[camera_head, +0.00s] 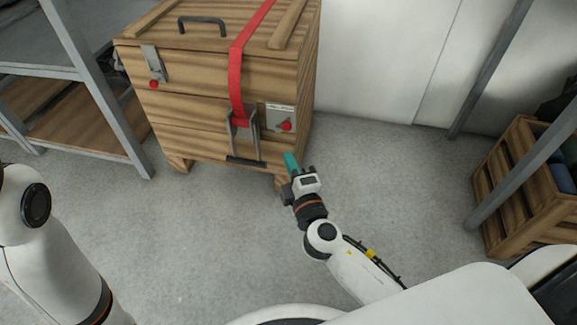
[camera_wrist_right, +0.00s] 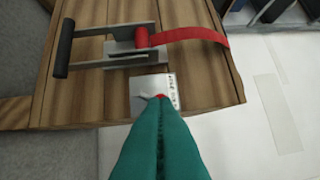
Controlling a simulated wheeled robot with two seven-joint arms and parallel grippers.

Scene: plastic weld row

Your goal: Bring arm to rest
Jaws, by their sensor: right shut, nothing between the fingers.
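My right gripper (camera_head: 291,161) is in front of the lower right part of a wooden crate (camera_head: 190,130) in the head view. Its teal fingers (camera_wrist_right: 160,145) are shut with nothing between them, pointing at the crate in the right wrist view. A small plate with a red knob (camera_head: 286,126) sits on the crate front just above the fingertips. In the wrist view the fingertips overlap this plate (camera_wrist_right: 143,88); I cannot tell whether they touch it. My left arm (camera_head: 40,240) shows at the left edge, but its gripper is out of view.
A red strap (camera_head: 237,75) runs over the lid to a metal buckle with a black-handled lever (camera_head: 244,161). A metal-framed shelf (camera_head: 95,85) stands at left. A slatted crate (camera_head: 510,185) stands at right behind a grey post. The grey floor between is clear.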

